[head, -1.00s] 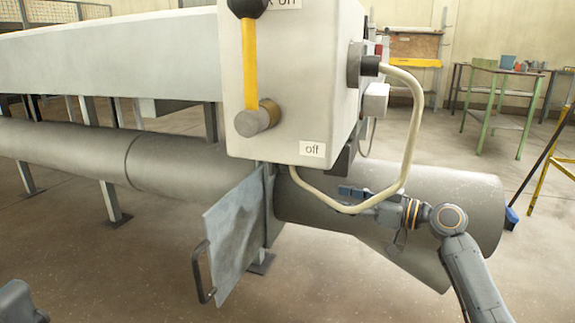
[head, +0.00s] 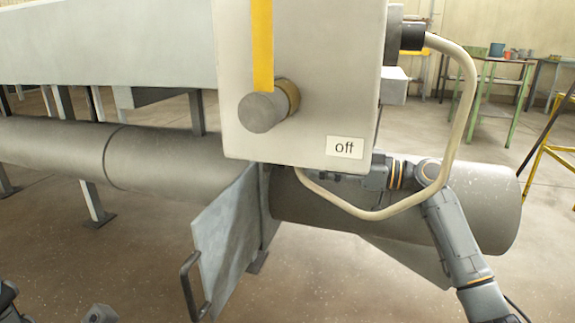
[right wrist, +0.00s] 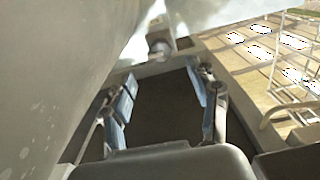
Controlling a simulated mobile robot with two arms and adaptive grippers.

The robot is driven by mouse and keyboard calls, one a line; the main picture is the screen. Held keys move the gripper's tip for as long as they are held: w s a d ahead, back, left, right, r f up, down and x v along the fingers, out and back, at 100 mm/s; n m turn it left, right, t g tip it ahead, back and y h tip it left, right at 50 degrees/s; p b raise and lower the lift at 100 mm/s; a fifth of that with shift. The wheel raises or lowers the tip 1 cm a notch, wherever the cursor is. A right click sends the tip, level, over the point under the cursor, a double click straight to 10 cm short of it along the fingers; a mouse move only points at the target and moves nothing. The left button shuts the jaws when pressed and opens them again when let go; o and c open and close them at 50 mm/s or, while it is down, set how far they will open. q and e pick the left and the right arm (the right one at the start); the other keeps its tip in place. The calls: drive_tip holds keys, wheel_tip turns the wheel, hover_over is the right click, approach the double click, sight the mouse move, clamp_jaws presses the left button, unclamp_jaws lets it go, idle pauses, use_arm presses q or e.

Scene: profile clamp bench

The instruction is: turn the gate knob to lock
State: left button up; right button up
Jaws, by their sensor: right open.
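A grey round knob (head: 262,112) on a brass collar sits on the front of a pale box (head: 310,70), with a yellow bar (head: 262,45) rising from it. A label reading "off" (head: 345,147) is at its lower right. A blue-grey gate plate (head: 225,240) with a black handle (head: 188,285) hangs below. My right gripper (right wrist: 166,88) is open and empty in the right wrist view, with a small round thing (right wrist: 158,47) beyond its fingers. In the head view it is mostly hidden below the box. Dark grey parts at the lower left may be my left gripper; its jaws are unclear.
A beige hose (head: 462,110) loops from the box's right side and passes in front of my right wrist. A large grey pipe (head: 490,200) runs behind. Green tables (head: 500,75) and a yellow frame (head: 555,160) stand at the right.

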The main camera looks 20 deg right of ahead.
drive_tip(key=b+x, duration=0.1)
drive_tip(key=x, duration=0.7)
drive_tip(key=shift+w+b, duration=0.1)
drive_tip(key=shift+b, duration=0.3)
drive_tip(key=shift+c, duration=0.3)
drive_tip(key=c, duration=1.1)
